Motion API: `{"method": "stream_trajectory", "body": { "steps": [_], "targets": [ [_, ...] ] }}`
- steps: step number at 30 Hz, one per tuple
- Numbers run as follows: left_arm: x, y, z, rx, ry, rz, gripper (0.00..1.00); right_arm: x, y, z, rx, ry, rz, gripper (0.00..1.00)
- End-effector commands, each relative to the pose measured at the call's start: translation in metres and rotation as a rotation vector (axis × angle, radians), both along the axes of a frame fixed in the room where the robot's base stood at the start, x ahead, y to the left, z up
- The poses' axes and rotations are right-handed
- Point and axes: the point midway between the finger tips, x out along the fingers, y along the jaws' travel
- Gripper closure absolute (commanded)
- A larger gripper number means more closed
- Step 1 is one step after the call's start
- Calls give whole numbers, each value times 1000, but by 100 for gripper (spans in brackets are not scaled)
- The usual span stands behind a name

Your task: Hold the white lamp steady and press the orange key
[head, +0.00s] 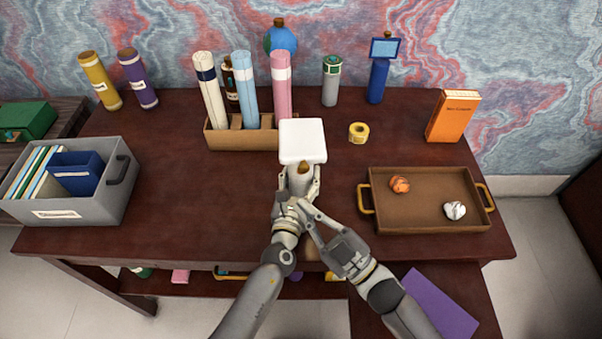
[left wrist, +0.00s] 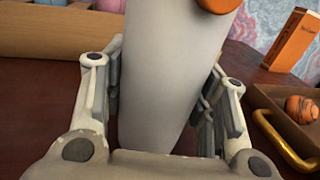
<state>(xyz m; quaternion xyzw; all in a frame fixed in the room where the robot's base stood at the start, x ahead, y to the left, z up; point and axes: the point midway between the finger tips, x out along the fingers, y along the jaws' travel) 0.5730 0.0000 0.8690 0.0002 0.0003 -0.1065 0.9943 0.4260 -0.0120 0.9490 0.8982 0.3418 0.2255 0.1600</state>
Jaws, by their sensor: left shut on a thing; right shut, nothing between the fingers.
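The white lamp (head: 302,140) stands upright on the dark desk in the middle of the head view, with its square white head on top. In the left wrist view its pale column (left wrist: 165,85) fills the space between the fingers. The orange key (left wrist: 219,4) is a rounded piece on the column, cut off by the top edge there; in the head view it shows as a small brownish-orange spot (head: 303,167). My left gripper (head: 299,183) is shut around the column. My right gripper (head: 303,206) is shut and empty, just in front and right of the column, below the key.
A brown tray (head: 430,218) with crumpled balls lies right, a yellow tape roll (head: 358,132) behind it. An orange book (head: 453,117) stands at back right. A brown holder (head: 228,138) with rolled tubes is behind the lamp; a grey bin (head: 80,208) is left. The left-middle desk is clear.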

Motion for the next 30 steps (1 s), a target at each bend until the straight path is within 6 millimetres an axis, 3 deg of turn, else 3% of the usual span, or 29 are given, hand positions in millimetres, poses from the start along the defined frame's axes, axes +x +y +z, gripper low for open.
{"method": "stream_trajectory", "body": {
  "steps": [2, 3, 8, 20, 26, 30],
  "targets": [
    [0, 0, 0, 0, 0, 0, 86, 0, 0, 0, 0, 0, 0, 100],
    [0, 0, 0, 0, 0, 0, 43, 0, 0, 0, 0, 0, 0, 100],
    [0, 0, 0, 0, 0, 0, 23, 0, 0, 0, 0, 0, 0, 100],
    [-4, 1, 0, 0, 0, 0, 23, 0, 0, 0, 0, 0, 0, 100],
    [-32, 7, -1, 1, 3, 0, 23, 0, 0, 0, 0, 0, 0, 100],
    [-62, 14, -1, 1, 3, -1, 23, 0, 0, 0, 0, 0, 0, 100]
  ]
}}
